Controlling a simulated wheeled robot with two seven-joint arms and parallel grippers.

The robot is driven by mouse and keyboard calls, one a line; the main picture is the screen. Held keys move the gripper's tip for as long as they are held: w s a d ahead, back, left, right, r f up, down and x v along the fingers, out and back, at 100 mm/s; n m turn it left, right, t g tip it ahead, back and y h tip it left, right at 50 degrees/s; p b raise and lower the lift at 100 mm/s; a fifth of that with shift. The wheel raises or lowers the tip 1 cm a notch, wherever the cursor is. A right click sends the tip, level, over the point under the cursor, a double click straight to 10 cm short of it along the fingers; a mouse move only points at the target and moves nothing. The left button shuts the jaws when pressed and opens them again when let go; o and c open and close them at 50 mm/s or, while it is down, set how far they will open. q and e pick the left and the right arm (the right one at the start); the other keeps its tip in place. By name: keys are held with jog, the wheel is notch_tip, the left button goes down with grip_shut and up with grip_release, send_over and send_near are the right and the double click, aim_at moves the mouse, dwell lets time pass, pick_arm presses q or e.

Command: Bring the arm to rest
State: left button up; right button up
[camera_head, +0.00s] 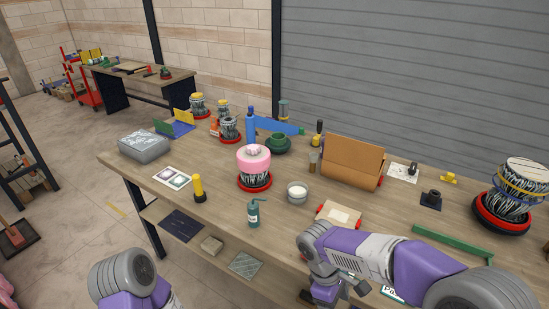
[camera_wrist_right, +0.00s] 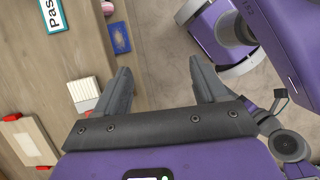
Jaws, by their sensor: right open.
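My right arm (camera_head: 375,255) reaches in from the right in the head view, folded over the table's front edge. In the right wrist view my right gripper (camera_wrist_right: 160,68) is open, with its two fingers wide apart and nothing between them. It points down beside the table edge, and floor shows between the fingers. Of my left arm (camera_head: 125,280), only a grey and purple link shows at the bottom left of the head view; its gripper is out of the picture.
A wood-and-white block (camera_wrist_right: 27,140) lies near the gripper.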

jog(key=s+a+f+m+t+y, duration=0.1)
jog(key=f+m, duration=0.3)
jog(key=f, duration=0.5)
jog(key=s+a+f+m+t+y, duration=0.1)
jog(key=s+a+f+m+y, duration=0.1)
jog(key=f, duration=0.8)
jog(key=s+a+f+m+t+y, duration=0.1)
jog(key=s+f+m+y, duration=0.3)
jog(key=f+m, duration=0.4)
jog(key=shift+a+f+y, duration=0.3)
jog(key=shift+a+f, duration=0.25)
jog(key=shift+f, duration=0.4)
